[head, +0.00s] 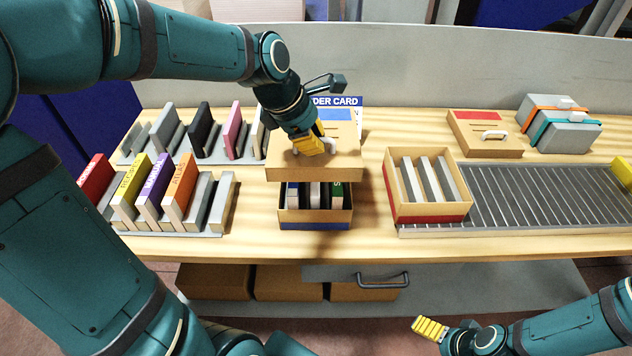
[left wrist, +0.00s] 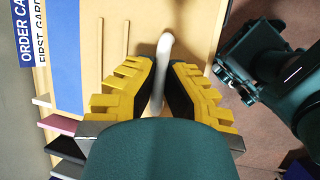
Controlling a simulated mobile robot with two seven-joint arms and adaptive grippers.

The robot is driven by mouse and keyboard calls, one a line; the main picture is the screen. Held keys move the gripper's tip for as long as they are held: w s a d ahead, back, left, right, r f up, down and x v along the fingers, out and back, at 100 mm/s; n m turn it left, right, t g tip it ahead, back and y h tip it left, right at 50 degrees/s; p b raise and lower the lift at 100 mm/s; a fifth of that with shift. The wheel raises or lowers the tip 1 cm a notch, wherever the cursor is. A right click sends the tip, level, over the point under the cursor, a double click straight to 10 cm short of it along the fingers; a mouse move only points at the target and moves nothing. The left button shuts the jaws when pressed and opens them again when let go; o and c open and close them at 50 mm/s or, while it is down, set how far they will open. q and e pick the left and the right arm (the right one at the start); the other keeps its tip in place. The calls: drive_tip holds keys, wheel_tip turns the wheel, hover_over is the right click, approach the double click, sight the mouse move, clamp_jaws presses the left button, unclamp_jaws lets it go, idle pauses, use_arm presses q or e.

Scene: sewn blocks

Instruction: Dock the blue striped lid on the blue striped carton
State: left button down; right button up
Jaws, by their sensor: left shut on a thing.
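The blue striped lid (head: 285,160) is a tan panel with a white handle and a blue stripe near its back. My left gripper (head: 325,146) is shut on its handle; the wrist view shows the white handle (left wrist: 163,60) between the yellow fingers (left wrist: 160,95). The lid hangs above the blue striped carton (head: 316,225), hiding its back part. The carton is open, with a blue band low on its front and several upright books or blocks inside. The lid looks apart from the carton's front rim. My right gripper (head: 430,328) is low in front of the table; its finger opening is unclear.
Racks of coloured and grey blocks (head: 165,190) stand left of the carton. A red-banded open carton (head: 430,212) stands right, by a roller conveyor (head: 540,195). A red striped lid (head: 484,145) and strapped grey cases (head: 560,125) lie behind. An order card (head: 340,101) stands behind the lid.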

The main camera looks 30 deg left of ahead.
use_arm(q)
drive_tip(key=shift+w+f+b, duration=0.15)
drive_tip(key=shift+f+b, duration=1.05)
drive_tip(key=shift+f, duration=3.65)
use_arm(e)
drive_tip(key=shift+s+f, duration=0.2)
drive_tip(key=shift+f, duration=0.6)
drive_tip(key=shift+s+f, duration=0.2)
drive_tip(key=shift+f, duration=0.55)
use_arm(q)
drive_tip(key=shift+f, duration=0.1)
drive_tip(key=shift+f, duration=0.25)
drive_tip(key=c, duration=1.2)
unclamp_jaws()
drive_tip(key=shift+o, duration=0.3)
use_arm(e)
drive_tip(key=shift+a+f, duration=0.1)
drive_tip(key=shift+f, duration=0.05)
use_arm(q)
drive_tip(key=shift+r, duration=0.1)
drive_tip(key=shift+r, duration=0.3)
drive_tip(key=p+v, duration=0.2)
drive_tip(key=v, duration=1)
drive_tip(key=shift+p, duration=0.4)
use_arm(e)
drive_tip(key=r, duration=0.1)
drive_tip(key=w+r, duration=0.1)
drive_tip(key=r, duration=0.1)
